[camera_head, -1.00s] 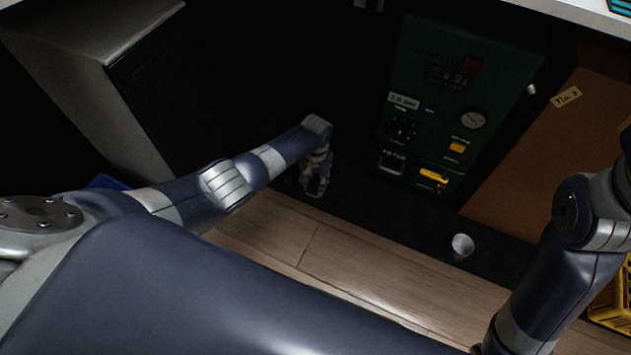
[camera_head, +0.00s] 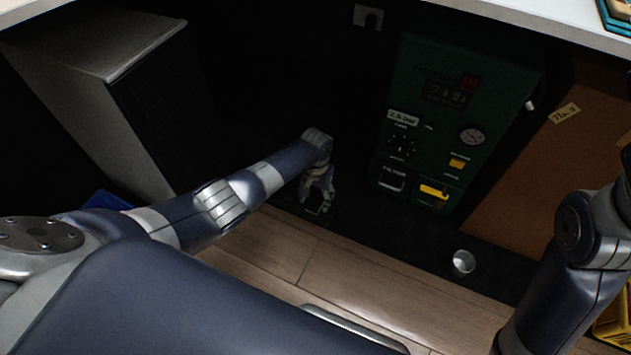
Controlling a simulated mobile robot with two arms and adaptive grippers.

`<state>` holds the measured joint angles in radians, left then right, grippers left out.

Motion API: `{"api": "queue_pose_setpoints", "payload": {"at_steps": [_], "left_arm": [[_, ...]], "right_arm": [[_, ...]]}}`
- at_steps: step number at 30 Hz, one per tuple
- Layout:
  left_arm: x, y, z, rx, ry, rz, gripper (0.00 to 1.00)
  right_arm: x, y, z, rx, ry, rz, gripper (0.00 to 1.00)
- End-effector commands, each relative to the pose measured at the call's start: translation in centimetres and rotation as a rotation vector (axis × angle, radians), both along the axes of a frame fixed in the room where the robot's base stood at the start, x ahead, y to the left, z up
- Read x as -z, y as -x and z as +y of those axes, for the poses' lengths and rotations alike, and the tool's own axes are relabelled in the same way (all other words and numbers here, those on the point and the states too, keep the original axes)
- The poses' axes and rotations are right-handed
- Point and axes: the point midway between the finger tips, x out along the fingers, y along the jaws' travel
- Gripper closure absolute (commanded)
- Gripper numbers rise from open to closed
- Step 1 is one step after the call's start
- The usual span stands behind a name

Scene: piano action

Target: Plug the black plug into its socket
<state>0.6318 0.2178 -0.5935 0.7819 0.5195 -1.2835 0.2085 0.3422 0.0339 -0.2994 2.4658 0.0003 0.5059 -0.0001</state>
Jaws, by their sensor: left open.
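My left gripper (camera_head: 319,203) reaches down to the dark floor strip in the middle of the view, below the dark wall. Its fingers are apart. I cannot make out the black plug; a dark plug near the fingers would not stand out against the dark floor. A pale wall plate (camera_head: 361,13), probably the socket, is high on the dark wall, well above my left gripper. A dark shape covers its lower right part, and I cannot tell what it is. My right arm comes down at the right edge, with its gripper out of the picture.
A green machine (camera_head: 428,130) with dials and a yellow handle stands right of my left gripper. A small metal cup (camera_head: 463,262) is on the floor. A brown cardboard box (camera_head: 530,180) stands at the right, a grey cabinet (camera_head: 110,45) at the left. A white tabletop (camera_head: 520,18) overhangs the top right.

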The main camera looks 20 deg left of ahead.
Motion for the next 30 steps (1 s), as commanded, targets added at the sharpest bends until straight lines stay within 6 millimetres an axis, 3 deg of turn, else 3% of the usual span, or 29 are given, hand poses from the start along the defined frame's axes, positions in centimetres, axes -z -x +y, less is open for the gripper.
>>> {"api": "queue_pose_setpoints", "payload": {"at_steps": [18,30], "left_arm": [[-9.4,0.0,0.1,0.000,-0.001,-0.002,0.47],[-10.4,0.1,0.1,0.000,-0.002,0.000,0.47]], "right_arm": [[0.0,0.0,0.0,-0.001,0.001,0.002,0.60],[0.0,0.0,0.0,-0.001,0.001,0.002,0.60]]}}
